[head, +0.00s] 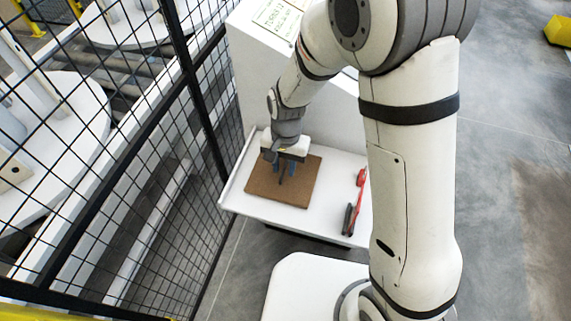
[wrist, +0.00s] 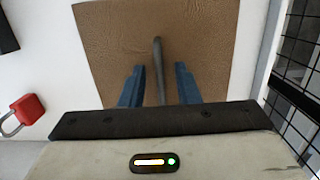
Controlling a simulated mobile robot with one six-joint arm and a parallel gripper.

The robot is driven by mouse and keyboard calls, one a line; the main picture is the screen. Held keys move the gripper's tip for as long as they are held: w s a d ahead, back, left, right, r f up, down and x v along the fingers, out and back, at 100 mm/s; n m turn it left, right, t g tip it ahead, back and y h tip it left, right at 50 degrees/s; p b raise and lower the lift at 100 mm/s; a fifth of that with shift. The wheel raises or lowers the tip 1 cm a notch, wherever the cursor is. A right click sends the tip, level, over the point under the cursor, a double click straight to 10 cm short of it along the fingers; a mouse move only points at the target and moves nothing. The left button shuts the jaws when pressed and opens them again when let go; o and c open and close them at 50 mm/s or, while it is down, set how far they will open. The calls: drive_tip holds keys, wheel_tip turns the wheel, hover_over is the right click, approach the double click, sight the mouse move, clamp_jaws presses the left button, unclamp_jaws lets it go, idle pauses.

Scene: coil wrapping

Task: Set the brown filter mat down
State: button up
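The brown filter mat (head: 264,190) lies flat on a white shelf, toward its left side. In the wrist view the mat (wrist: 205,40) fills the upper middle, and a dark upright handle (wrist: 158,68) stands on it. My gripper (head: 281,167) is over the mat, pointing down. In the wrist view its blue fingers (wrist: 158,85) stand on either side of the handle, with a gap visible on both sides. The gripper is open and around the handle, not closed on it. The mat's lower part is hidden behind the gripper body in the wrist view.
The white shelf (head: 333,203) has a raised left edge, with black mesh fence (head: 150,140) beyond it. A red item (head: 360,178) and a dark item (head: 348,219) lie right of the mat; the wrist view shows a red padlock (wrist: 28,108). A white cabinet (head: 245,75) stands behind.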

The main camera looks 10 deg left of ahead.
sight(286, 164)
drive_tip(key=shift+r, duration=0.15)
wheel_tip(286, 164, up, 11)
drive_tip(key=w+b, duration=0.1)
drive_tip(key=d+r+t, duration=0.2)
drive_tip(key=d+r, duration=0.5)
drive_tip(key=d, duration=0.5)
drive_tip(key=s+d+r+n+t, duration=0.1)
drive_tip(key=s+d+r+t, duration=0.2)
drive_tip(key=s+d, duration=0.6)
drive_tip(key=d, duration=0.4)
drive_tip(key=shift+s+d+r, duration=0.15)
drive_tip(key=shift+s+r, duration=0.1)
drive_tip(key=shift+r, duration=0.15)
drive_tip(key=shift+f, duration=0.1)
drive_tip(key=shift+f+b, duration=0.3)
drive_tip(key=shift+b, duration=0.1)
